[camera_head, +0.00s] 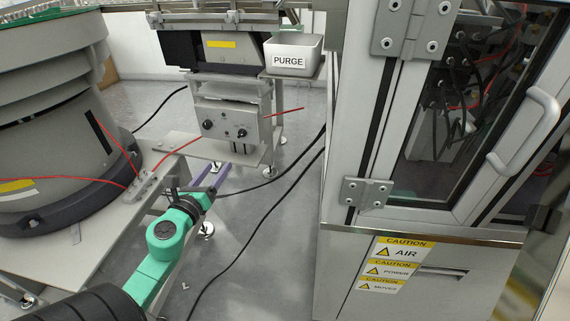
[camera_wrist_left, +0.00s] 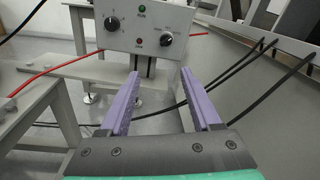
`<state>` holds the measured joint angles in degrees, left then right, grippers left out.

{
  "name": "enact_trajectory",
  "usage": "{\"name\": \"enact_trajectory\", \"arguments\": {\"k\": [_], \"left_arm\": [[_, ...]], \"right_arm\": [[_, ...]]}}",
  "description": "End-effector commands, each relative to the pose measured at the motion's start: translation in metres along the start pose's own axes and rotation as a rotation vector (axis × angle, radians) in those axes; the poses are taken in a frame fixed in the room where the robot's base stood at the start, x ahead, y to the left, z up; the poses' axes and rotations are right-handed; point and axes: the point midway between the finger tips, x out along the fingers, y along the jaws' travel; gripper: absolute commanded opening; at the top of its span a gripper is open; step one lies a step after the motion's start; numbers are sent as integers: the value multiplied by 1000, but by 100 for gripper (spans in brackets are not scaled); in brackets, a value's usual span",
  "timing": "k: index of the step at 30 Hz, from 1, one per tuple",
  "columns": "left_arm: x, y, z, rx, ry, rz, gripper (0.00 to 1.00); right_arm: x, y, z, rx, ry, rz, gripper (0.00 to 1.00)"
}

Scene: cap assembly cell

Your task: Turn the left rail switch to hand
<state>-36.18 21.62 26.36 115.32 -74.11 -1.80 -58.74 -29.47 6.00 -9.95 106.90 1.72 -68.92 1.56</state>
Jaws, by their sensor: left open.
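A grey control box (camera_head: 230,120) hangs under the rail in the head view. It has a left black rotary switch (camera_head: 207,124) and a right one (camera_head: 241,133). In the left wrist view the left switch (camera_wrist_left: 112,23) and right switch (camera_wrist_left: 166,39) flank a green lamp (camera_wrist_left: 141,9) and a red lamp (camera_wrist_left: 138,41). The switch lettering is too small to read. My left gripper (camera_head: 211,174) is open and empty, below and in front of the box, touching nothing. Its purple fingers (camera_wrist_left: 161,75) point toward the box from below. My right gripper is out of view.
A large grey bowl feeder (camera_head: 50,130) stands on a plate at left. A white PURGE bin (camera_head: 293,54) sits above right of the box. A glass-doored cabinet (camera_head: 400,150) fills the right. Red and black cables run nearby. Open floor (camera_head: 265,235) lies between.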

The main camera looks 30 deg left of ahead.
Motion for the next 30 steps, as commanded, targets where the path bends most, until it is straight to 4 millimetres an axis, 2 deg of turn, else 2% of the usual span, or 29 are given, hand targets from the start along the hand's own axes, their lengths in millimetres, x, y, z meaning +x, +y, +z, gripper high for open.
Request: {"name": "enact_trajectory", "arguments": {"k": [1,5,8,15,21,25,30], "left_arm": [[-1,-4,0,50,-18,-15,64],[8,-10,12,78,-29,-24,64],[28,-12,16,78,-29,-24,64],[93,-11,15,71,-30,-21,64],[132,-11,13,68,-29,-20,64],[143,-12,13,69,-27,-20,64],[144,-12,13,69,-24,-21,64]], "right_arm": [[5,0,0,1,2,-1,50],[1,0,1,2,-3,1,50],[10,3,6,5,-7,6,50],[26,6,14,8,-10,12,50],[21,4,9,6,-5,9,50],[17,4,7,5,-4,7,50],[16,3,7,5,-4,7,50]]}}
